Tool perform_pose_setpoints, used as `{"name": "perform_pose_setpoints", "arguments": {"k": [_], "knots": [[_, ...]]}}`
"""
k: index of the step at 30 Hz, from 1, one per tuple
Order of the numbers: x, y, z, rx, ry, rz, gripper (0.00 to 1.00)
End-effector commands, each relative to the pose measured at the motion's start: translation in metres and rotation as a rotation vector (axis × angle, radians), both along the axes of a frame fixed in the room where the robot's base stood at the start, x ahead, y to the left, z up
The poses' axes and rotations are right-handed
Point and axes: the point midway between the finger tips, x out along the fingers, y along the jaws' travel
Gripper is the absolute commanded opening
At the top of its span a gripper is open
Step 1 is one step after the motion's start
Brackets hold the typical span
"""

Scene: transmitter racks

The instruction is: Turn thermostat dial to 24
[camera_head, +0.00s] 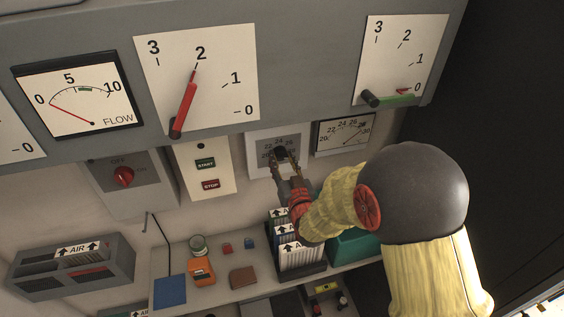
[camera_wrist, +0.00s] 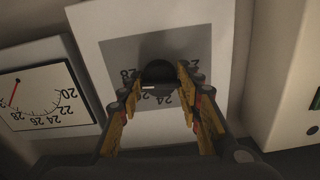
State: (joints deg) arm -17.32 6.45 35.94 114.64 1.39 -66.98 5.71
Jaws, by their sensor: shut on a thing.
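The thermostat dial (camera_head: 281,152) is a black round knob on a pale square plate (camera_head: 262,140) below the large gauges. Numbers from about 20 up run around it. In the wrist view the dial (camera_wrist: 158,70) sits between my fingertips, with a small white mark on its lower left edge near the numbers 24 and 26; its exact setting is hard to read. My gripper (camera_head: 288,160) is shut on the dial, with a finger on each side. It also shows in the wrist view (camera_wrist: 160,82). The fingers hide part of the scale.
A temperature gauge (camera_head: 344,134) is right of the plate, its needle near the high end. A START/STOP panel (camera_head: 205,172) is close on the left, and a red knob (camera_head: 123,176) farther left.

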Motion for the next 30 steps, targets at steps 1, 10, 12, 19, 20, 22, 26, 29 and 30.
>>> {"name": "perform_pose_setpoints", "arguments": {"k": [1,10,12,19,20,22,26,29,30], "knots": [[0.0002,0.0,-0.0019,-0.021,-0.01,0.0,0.09],[0.0006,-0.0005,-0.0035,-0.248,-0.079,-0.001,0.09],[0.0006,-0.0006,-0.0039,-0.313,-0.096,0.0,0.09],[0.0005,-0.0011,-0.0034,-0.523,-0.157,-0.001,0.09],[0.0005,-0.0011,-0.0033,-0.551,-0.165,-0.001,0.09],[0.0005,-0.0013,-0.0037,-0.615,-0.182,-0.001,0.09],[0.0005,-0.0015,-0.0034,-0.734,-0.215,-0.001,0.09],[0.0007,-0.0016,-0.003,-0.825,-0.242,-0.001,0.09],[0.0007,-0.0017,-0.0029,-0.862,-0.253,-0.001,0.09]]}}
